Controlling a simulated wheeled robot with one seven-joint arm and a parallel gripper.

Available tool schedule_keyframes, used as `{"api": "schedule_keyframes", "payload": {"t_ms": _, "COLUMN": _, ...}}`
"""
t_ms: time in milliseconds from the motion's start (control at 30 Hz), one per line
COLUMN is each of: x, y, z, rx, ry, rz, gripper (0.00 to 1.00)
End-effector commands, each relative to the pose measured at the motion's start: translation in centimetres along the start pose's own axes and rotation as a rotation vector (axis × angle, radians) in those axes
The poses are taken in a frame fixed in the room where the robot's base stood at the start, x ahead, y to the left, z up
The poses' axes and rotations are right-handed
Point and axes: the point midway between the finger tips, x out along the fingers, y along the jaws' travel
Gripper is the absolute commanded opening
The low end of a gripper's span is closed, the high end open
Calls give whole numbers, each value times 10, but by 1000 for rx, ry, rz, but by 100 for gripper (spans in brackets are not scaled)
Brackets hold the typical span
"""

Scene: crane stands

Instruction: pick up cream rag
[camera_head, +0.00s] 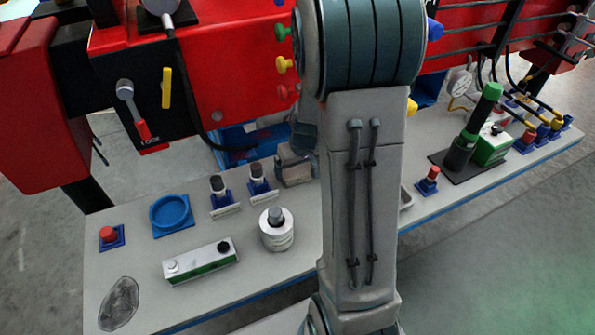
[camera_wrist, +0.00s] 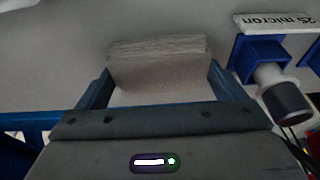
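The cream rag (camera_wrist: 160,70) is a folded, block-like cloth with layered edges on top. In the wrist view it sits between the two fingers of my gripper (camera_wrist: 162,76). The fingers are spread wide, one along each side of the rag. I cannot tell whether they touch it. In the head view the rag (camera_head: 295,172) shows as a small brownish block on the bench, just left of my arm. My gripper (camera_head: 297,158) is there too, partly hidden by my arm.
Two dark-capped parts in blue holders (camera_head: 220,193) stand left of the rag; one holder (camera_wrist: 255,55) is close to my right finger in the wrist view. A white canister (camera_head: 276,230) stands in front. A red machine (camera_head: 230,70) rises behind the grey bench (camera_head: 130,235).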

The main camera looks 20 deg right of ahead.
Motion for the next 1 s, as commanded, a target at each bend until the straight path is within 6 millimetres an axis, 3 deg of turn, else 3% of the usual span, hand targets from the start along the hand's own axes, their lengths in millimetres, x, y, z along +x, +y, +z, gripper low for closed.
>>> {"api": "schedule_keyframes", "payload": {"t_ms": 367, "x": -2, "y": 0, "z": -1, "rx": 0, "ry": 1, "rz": 0, "gripper": 68}}
{"api": "schedule_keyframes", "payload": {"t_ms": 567, "x": -17, "y": 0, "z": -5, "rx": -1, "ry": 2, "rz": 1, "gripper": 68}}
{"api": "schedule_keyframes", "payload": {"t_ms": 1000, "x": -15, "y": -6, "z": -4, "rx": -36, "ry": -4, "rz": 117, "gripper": 68}}
